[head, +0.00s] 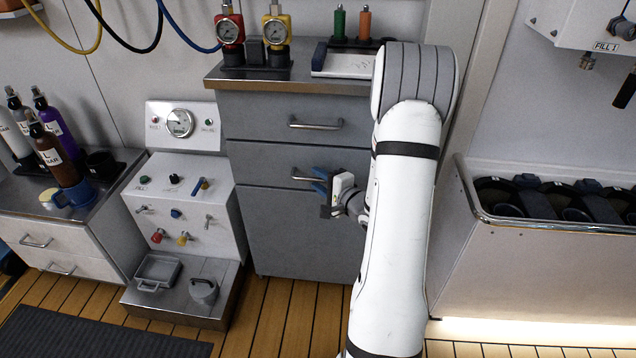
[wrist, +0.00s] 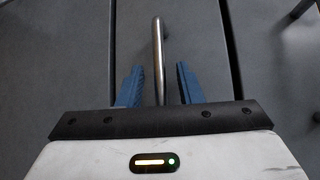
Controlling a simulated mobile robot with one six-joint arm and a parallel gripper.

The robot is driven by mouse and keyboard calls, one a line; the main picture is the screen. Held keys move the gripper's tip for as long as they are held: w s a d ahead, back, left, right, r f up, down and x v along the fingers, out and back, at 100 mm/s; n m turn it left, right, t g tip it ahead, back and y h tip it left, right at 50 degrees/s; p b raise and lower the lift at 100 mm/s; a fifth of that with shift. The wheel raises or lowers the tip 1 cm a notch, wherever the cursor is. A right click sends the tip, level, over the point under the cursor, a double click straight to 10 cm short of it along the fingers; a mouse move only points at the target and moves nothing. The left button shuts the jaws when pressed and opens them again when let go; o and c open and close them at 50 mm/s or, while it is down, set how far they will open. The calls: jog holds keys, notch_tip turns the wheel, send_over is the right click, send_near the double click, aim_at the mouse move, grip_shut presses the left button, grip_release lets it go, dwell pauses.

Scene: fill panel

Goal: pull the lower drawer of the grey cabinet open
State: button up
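The grey cabinet (head: 300,230) stands in the middle of the head view. Its upper drawer (head: 265,120) and lower drawer (head: 262,168) look closed, with fronts about flush. The lower drawer's metal bar handle (head: 302,178) is partly hidden by my gripper (head: 321,180). In the wrist view the handle (wrist: 157,48) runs upright between the blue fingers of my gripper (wrist: 158,82). The fingers are open, one on each side of the bar, with a visible gap on both sides. The near end of the bar is hidden behind the gripper body.
A control panel unit (head: 185,190) with a low metal step stands directly left of the cabinet. A trough with black holders (head: 545,222) stands to the right. Wooden floor before the cabinet looks clear.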

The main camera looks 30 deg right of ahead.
jog(key=shift+w+a, duration=0.1)
jog(key=shift+w, duration=0.3)
jog(key=shift+c, duration=0.5)
grip_shut()
